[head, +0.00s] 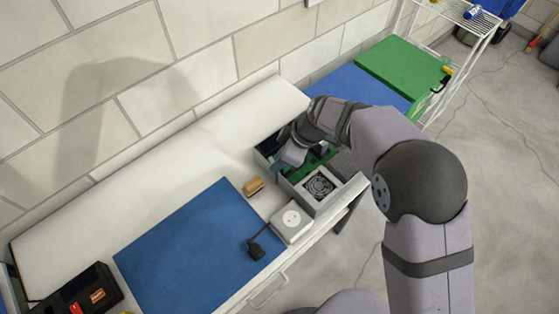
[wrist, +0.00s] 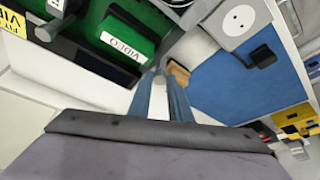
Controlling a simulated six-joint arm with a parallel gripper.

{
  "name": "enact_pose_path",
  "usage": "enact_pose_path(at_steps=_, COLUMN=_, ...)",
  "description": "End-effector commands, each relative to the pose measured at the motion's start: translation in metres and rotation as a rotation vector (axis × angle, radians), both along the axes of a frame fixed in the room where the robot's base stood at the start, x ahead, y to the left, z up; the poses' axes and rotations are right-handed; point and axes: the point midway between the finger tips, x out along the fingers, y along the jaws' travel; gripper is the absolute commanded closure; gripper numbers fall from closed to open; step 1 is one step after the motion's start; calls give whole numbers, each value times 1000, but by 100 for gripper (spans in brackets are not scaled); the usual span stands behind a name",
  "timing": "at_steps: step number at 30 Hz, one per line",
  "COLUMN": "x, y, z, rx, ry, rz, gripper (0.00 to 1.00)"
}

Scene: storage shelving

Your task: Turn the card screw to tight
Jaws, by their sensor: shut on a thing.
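My gripper (wrist: 161,82) points at the open grey case in the wrist view, its two blue fingers close together on a small silver piece that looks like the card screw (wrist: 160,78). How far the screw is turned cannot be seen. A green card (wrist: 125,35) with a white VIDEO label lies just left of the fingers. In the head view my gripper (head: 281,168) is down at the case's left part, partly hidden by my wrist. The case (head: 327,207) holds a green board (head: 297,174) and a fan (head: 319,186).
A brown block (head: 253,186) and a white socket box (head: 291,223) stand close to the case. A black plug (head: 257,249) lies on the blue mat (head: 185,245). A black box (head: 85,293) is at the lower left. The white bench behind the mat is clear.

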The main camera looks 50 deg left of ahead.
Motion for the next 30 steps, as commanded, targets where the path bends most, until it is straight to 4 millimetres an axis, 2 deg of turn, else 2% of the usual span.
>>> enact_pose_path(at_steps=15, x=-6, y=-1, z=4, rx=1, ry=-2, rz=-467, gripper=100)
enact_pose_path(at_steps=30, x=-10, y=0, z=3, rx=2, ry=-3, rz=-796, gripper=100)
